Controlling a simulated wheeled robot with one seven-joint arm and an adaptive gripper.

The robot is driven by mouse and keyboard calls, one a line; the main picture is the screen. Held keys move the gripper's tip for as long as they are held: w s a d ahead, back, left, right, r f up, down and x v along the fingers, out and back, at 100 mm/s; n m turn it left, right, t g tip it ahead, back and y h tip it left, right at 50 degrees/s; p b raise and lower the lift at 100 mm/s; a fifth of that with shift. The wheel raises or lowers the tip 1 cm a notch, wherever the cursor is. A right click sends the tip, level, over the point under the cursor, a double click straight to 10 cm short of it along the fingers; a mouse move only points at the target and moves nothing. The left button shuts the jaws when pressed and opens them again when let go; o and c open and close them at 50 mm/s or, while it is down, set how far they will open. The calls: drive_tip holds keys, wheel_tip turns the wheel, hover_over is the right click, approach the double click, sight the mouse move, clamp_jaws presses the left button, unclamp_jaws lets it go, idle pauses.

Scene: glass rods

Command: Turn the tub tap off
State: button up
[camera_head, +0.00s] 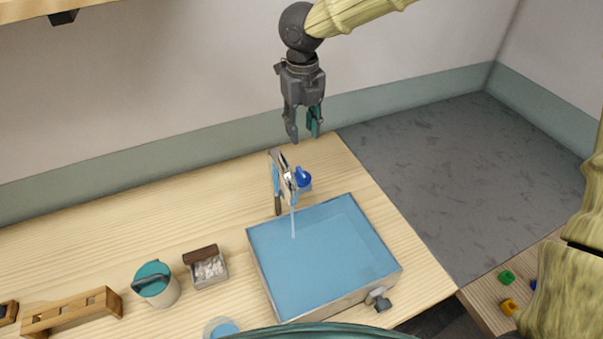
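The tub (265,281) is a shallow pale box filled with blue water on the wooden table. Behind its back edge stands a metal tap (288,180) with a blue handle (303,178) on its right. A thin stream of water (293,218) falls from the tap into the tub. A grey fitting with a knob (381,301) sits at the tub's front right corner. My gripper (303,138) points down above and behind the tap, apart from it. Its fingers are spread with nothing between them.
Left of the tub are a small box of white bits (210,270), a teal-lidded pot (157,286) and a wooden rack (70,312). A round blue dish (221,328) is partly cut off at the front. Green (506,277) and yellow (509,306) pieces lie on another surface at right.

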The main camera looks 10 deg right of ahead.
drive_tip(key=b, duration=0.3)
hover_over(301, 172)
wheel_tip(301, 172, down, 5)
wheel_tip(301, 172, down, 10)
drive_tip(key=p, duration=0.3)
drive_tip(key=shift+d, duration=0.1)
clamp_jaws()
